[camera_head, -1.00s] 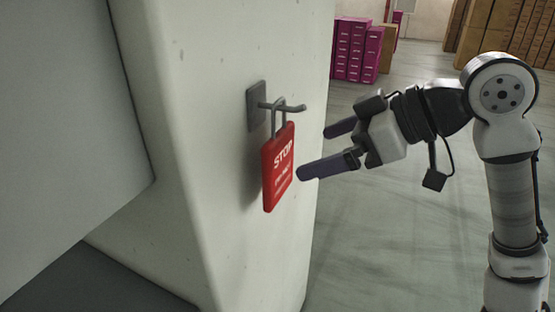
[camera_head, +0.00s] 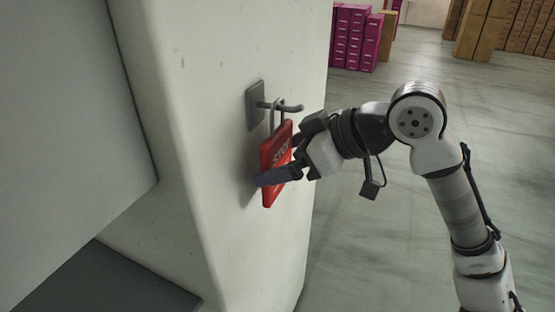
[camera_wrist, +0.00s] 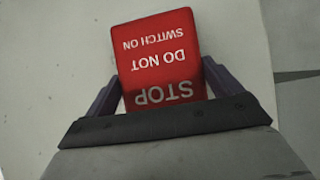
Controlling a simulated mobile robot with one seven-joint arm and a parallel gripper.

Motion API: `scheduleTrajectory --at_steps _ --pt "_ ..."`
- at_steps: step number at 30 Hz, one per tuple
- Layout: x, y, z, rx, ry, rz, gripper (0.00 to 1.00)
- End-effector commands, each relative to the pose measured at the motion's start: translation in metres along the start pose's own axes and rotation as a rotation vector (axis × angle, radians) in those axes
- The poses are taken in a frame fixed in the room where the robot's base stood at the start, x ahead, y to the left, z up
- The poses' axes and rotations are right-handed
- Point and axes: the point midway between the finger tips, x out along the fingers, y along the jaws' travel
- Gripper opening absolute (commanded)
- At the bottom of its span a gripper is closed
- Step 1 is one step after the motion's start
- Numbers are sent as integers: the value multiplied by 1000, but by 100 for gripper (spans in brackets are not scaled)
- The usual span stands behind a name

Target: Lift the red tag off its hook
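The red tag (camera_head: 270,152) hangs by its grey shackle from the hook (camera_head: 291,108) on the pale wall. In the wrist view the tag (camera_wrist: 158,45) appears upside down, reading "STOP DO NOT SWITCH ON". My gripper (camera_head: 277,161) is at the tag with its fingers open, one on each side of the tag's body. In the wrist view the fingers (camera_wrist: 162,68) flank the tag's left and right edges closely. I cannot tell whether they touch it. In the head view the near finger crosses in front of the tag's lower part, and the far finger is partly hidden.
The hook's backing plate (camera_head: 255,106) is fixed to the pale wall (camera_head: 210,130) just left of the tag. A large grey panel (camera_head: 65,130) fills the left side. Magenta boxes (camera_head: 355,38) stand far back. The floor (camera_head: 390,250) on the right is clear.

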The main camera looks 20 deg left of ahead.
Motion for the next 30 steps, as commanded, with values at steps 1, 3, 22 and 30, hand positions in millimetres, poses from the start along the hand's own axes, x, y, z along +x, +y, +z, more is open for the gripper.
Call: scheduleTrajectory --at_steps 1,3,22,30 --pt "0 0 0 0 0 0 83" --pt "0 0 0 0 0 0 74" --pt "-19 1 1 3 2 2 67" --pt "-62 1 31 2 3 2 67"
